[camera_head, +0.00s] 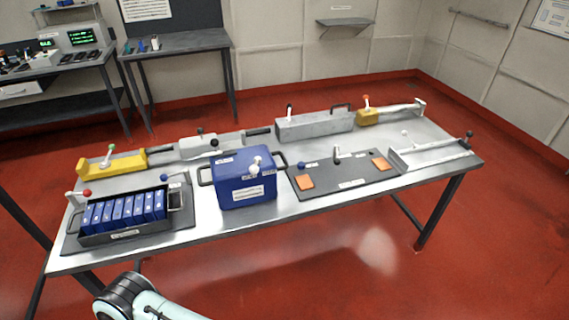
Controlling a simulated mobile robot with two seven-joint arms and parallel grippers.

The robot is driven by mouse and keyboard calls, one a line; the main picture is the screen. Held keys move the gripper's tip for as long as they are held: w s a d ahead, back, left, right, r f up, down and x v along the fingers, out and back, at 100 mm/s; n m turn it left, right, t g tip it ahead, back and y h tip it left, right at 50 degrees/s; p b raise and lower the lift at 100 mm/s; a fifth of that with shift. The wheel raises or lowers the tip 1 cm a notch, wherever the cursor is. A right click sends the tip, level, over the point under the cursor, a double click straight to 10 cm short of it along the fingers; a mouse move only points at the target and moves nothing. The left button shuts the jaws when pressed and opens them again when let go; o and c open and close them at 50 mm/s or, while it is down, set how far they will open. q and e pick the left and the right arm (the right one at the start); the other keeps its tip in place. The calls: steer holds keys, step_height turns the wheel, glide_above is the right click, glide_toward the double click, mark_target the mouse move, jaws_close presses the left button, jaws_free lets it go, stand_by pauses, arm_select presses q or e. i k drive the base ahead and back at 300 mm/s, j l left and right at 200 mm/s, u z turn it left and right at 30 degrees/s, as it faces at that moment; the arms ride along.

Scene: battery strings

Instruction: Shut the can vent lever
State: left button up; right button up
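A blue box-shaped can (247,188) with side handles and white labels stands upright at the front middle of the table. A white lever (256,166) with a rounded knob sticks up near its top front edge. I cannot tell from this distance whether this is the vent lever, or whether it is open or shut.
The steel table (330,206) also holds a tray of blue cells (125,208), a yellow block (113,163) with a lever, a dark mat (340,181) with orange pads, a yellow unit (369,117) and a rail fixture (430,159). The red floor (330,270) in front is clear.

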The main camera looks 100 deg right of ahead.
mark_target(254, 169)
steer(key=z, duration=3.05)
